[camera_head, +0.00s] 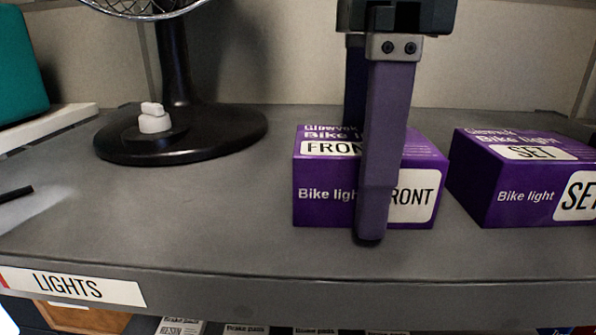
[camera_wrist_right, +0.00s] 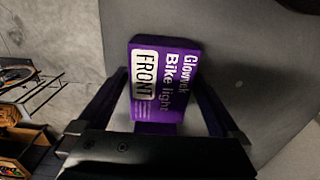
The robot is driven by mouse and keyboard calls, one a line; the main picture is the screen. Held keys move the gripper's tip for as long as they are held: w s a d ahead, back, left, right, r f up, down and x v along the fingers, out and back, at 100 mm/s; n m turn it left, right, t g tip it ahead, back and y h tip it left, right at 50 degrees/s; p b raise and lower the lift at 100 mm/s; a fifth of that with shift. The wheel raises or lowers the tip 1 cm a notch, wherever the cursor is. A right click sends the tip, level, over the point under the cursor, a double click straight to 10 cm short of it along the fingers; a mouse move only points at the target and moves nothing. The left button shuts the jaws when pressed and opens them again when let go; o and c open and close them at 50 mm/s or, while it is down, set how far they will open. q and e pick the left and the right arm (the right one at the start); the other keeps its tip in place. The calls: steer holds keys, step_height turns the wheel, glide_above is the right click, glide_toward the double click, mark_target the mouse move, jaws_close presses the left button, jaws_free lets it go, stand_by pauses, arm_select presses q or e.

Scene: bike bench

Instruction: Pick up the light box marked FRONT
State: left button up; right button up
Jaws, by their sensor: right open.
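The purple light box marked FRONT (camera_head: 325,208) stands on the grey shelf, right of the middle in the head view. My right gripper (camera_head: 372,185) is open and comes down over it. One finger hangs in front of the box and hides part of its label; the other is mostly hidden behind. In the right wrist view the box (camera_wrist_right: 170,85) lies between the two spread fingers (camera_wrist_right: 163,88). I cannot tell whether either finger touches it. My left gripper is not in view.
A second purple box marked SET (camera_head: 520,205) stands close to the right. A black fan base (camera_head: 215,135) stands to the left, with a teal object (camera_head: 20,65) beyond it. The shelf's front edge carries a LIGHTS label (camera_head: 70,287). Shelf space left of the FRONT box is clear.

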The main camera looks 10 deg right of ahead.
steer(key=shift+c, duration=0.2)
steer(key=c, duration=1.3)
steer(key=shift+o, duration=0.2)
steer(key=shift+r, duration=0.1)
